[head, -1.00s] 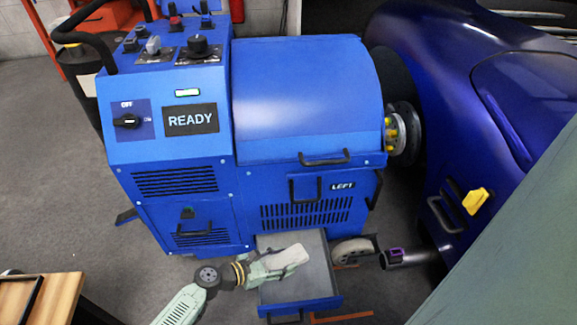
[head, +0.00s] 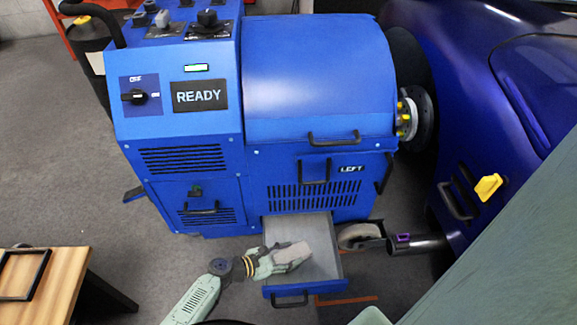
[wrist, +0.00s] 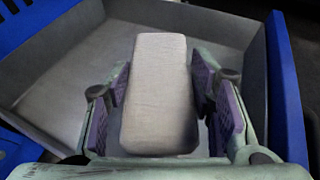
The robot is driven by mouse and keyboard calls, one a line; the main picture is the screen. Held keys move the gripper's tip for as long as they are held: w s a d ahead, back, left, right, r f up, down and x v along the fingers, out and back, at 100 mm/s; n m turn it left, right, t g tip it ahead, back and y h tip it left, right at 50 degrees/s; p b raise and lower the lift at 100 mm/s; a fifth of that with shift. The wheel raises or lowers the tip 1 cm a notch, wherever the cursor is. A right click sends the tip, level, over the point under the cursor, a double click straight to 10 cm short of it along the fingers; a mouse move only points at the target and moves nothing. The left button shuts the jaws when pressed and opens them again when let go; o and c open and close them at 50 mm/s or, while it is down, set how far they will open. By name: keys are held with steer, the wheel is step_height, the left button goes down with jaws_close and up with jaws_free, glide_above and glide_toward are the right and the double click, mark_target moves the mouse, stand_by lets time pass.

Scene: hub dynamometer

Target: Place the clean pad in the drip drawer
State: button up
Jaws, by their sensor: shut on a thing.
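The clean pad (head: 293,256) is a pale grey-beige block. My gripper (head: 276,262) is shut on it over the open drip drawer. In the wrist view the pad (wrist: 158,92) points away from me between the purple-lined fingers of my gripper (wrist: 163,100). The drip drawer (head: 305,289) is pulled out from the bottom of the blue dynamometer, with a grey inside and a blue front with a handle. Its grey floor and walls (wrist: 60,88) show around the pad in the wrist view. I cannot tell whether the pad touches the drawer floor.
The blue dynamometer (head: 315,90) with its READY display stands behind the drawer. A purple car (head: 520,90) is at right. A wooden table (head: 60,285) is at lower left.

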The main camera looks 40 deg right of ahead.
steer(key=shift+f+b, duration=0.6)
steer(key=shift+b, duration=0.2)
steer(key=o, duration=1.1)
steer(key=shift+o, duration=0.2)
steer(key=shift+r, duration=0.15)
steer(key=shift+r+p, duration=0.65)
steer(key=shift+p, duration=0.35)
steer(key=v, duration=1.2)
steer(key=shift+b, duration=0.35)
steer(key=shift+f, duration=0.1)
